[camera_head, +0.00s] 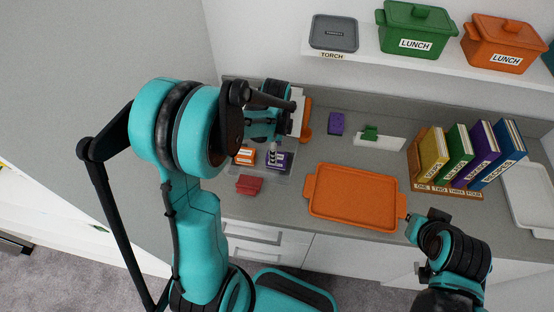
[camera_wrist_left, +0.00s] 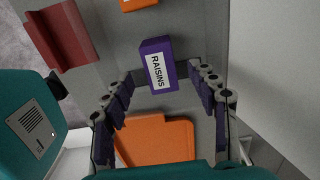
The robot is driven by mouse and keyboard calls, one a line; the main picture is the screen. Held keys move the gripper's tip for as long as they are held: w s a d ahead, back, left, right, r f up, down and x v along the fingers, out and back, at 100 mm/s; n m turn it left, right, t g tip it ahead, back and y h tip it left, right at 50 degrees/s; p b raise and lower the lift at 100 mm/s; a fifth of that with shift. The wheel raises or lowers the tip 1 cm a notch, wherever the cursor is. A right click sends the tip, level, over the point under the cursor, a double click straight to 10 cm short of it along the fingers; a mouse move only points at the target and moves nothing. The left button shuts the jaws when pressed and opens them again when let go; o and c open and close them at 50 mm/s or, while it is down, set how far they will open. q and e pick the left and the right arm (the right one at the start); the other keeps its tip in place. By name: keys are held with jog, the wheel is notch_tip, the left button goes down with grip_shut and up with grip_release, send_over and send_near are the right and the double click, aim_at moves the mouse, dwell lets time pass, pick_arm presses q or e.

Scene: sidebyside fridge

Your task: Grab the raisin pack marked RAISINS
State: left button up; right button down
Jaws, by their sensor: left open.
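The purple raisin pack (camera_wrist_left: 168,49) has a white label reading RAISINS. In the left wrist view it lies between and slightly beyond the fingertips of my left gripper (camera_wrist_left: 161,77). The gripper is open, with one finger on each side of the pack and gaps visible. In the head view the pack (camera_head: 283,163) is on the counter's left part, partly hidden beneath my left gripper (camera_head: 273,151). My right gripper (camera_head: 407,217) shows only in small part by the orange tray's right end; its fingers cannot be made out.
An orange pack (camera_head: 245,155) sits left of the raisins, and a red item (camera_head: 249,185) lies nearer the front. An orange tray (camera_head: 350,204) covers the middle counter. A purple block (camera_head: 336,122) and several books (camera_head: 480,155) stand farther right. Lunch boxes (camera_head: 415,27) stand on a shelf.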

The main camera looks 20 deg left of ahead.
pick_arm(q)
notch_tip(320, 180, down, 4)
jog(key=shift+f+b, duration=0.1)
jog(key=shift+b, duration=0.35)
jog(key=c, duration=1.3)
